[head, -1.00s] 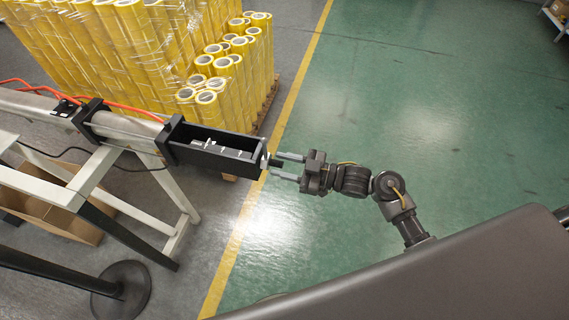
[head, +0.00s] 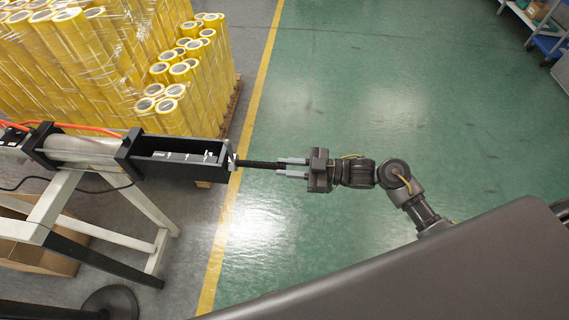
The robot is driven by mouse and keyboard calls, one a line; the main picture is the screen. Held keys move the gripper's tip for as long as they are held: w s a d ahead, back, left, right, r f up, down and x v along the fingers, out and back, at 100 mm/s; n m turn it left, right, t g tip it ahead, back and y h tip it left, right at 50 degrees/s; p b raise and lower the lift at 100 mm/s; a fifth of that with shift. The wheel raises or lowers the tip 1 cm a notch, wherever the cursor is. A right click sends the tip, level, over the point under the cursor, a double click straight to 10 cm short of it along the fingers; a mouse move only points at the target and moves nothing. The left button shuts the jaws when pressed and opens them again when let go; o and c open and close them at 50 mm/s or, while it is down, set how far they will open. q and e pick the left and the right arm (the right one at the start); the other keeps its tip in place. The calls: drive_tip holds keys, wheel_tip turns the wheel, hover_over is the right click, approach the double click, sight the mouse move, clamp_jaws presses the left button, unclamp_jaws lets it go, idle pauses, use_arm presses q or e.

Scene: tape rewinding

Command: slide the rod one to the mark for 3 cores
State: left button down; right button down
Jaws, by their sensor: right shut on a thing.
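My right gripper (head: 282,168) is shut on the outer end of the rod, a clear distance to the right of the trough's end. A small white piece (head: 233,162) sits where the rod leaves the trough. My left gripper is not in view.
The trough and a grey cylinder (head: 80,147) rest on a white frame stand (head: 62,195). Wrapped stacks of yellow rolls (head: 125,55) stand behind. A black round post base (head: 110,300) is at lower left. The green floor (head: 370,90) to the right is clear.

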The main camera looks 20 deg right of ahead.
drive_tip(key=c, duration=1.3)
unclamp_jaws()
drive_tip(key=shift+s, duration=0.1)
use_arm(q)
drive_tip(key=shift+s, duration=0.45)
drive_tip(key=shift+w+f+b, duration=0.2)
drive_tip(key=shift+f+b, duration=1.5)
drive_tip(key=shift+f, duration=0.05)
use_arm(e)
drive_tip(key=v, duration=1.1)
drive_tip(key=shift+w, duration=0.2)
